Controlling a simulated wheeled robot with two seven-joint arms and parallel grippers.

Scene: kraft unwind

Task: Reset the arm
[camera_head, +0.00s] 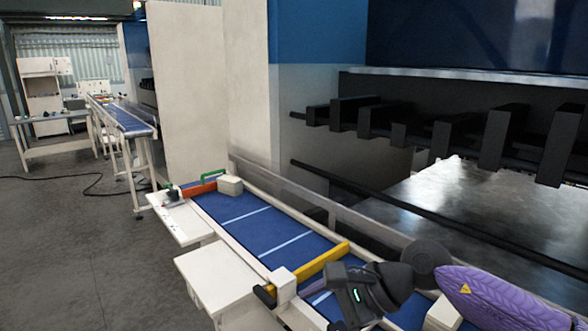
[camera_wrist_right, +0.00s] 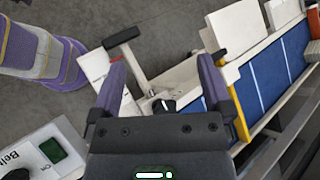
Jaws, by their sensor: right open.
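My right arm (camera_head: 490,295) comes in from the lower right of the head view, with its dark wrist (camera_head: 362,292) over the near part of the blue conveyor belt (camera_head: 255,217). In the right wrist view my right gripper (camera_wrist_right: 161,62) is open, its two purple fingers wide apart. Nothing is held between them. Beyond the fingers are a pale bracket with a dark knob (camera_wrist_right: 165,105) and the side of the conveyor; I cannot tell the exact gap to them. My left gripper is in neither view.
A yellow bar (camera_head: 322,262) crosses the belt near my wrist. A red-orange bar (camera_head: 198,188) and a green handle (camera_head: 213,172) are at its far end. White side shelves (camera_head: 215,275) flank it. A white "Belt" box (camera_wrist_right: 40,155) is close in the wrist view. Grey floor (camera_head: 75,230) is open at left.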

